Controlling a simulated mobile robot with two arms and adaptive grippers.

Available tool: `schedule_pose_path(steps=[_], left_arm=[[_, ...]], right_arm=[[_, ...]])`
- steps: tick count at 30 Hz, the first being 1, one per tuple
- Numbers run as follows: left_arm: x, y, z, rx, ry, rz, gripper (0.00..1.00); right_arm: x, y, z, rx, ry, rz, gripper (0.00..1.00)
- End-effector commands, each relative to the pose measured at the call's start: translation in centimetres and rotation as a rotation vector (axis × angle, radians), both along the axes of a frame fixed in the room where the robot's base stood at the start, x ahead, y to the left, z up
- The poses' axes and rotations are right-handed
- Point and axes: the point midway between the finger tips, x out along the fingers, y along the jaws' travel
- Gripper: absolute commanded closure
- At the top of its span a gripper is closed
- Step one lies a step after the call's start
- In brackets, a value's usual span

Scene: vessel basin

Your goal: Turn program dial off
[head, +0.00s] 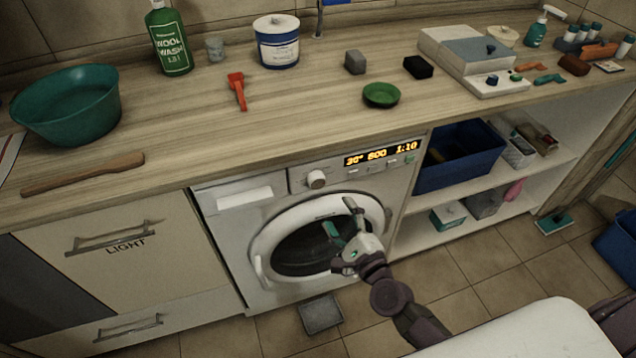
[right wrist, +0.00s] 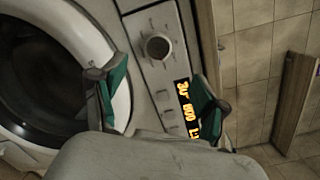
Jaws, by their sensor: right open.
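The program dial (head: 316,179) is a round pale knob on the washing machine's front panel, left of the lit display (head: 381,153) that reads "30° 800 1:10". In the right wrist view the dial (right wrist: 158,46) shows grey beyond the fingertips, between their two lines. My right gripper (head: 342,221) is in front of the washing machine (head: 222,226), below and right of the dial and apart from it. Its two green-padded fingers are spread and empty, as the right wrist view also shows (right wrist: 150,82). My left gripper is not in view.
The round door (head: 268,272) sits below the panel, behind my right gripper. The wooden worktop (head: 300,120) overhangs above, with a red tool (head: 237,90) and a green bowl (head: 381,95). Open shelves with a blue bin (head: 459,168) are to the right. A grey block (head: 321,314) lies on the floor.

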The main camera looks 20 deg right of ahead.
Motion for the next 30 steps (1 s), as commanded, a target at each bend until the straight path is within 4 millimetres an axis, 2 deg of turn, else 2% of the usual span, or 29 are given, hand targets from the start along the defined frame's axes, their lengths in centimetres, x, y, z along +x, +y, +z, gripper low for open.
schedule_pose_path(steps=[1,6,13,18,27,30], left_arm=[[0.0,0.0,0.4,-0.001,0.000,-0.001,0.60],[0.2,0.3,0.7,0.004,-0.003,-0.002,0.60],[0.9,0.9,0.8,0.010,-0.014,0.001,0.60],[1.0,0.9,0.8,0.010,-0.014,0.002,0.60],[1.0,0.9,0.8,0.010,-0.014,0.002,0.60],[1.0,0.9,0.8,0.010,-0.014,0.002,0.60]], right_arm=[[1.3,0.2,0.3,0.000,-0.003,-0.001,0.27],[4.9,0.8,0.3,-0.001,-0.003,0.001,0.27],[8.6,1.4,0.0,-0.002,0.000,0.001,0.27],[9.7,1.6,0.0,-0.001,0.001,0.002,0.27],[9.9,1.6,-0.1,-0.002,0.002,0.002,0.27],[9.9,1.6,0.0,-0.002,0.001,0.001,0.42]])
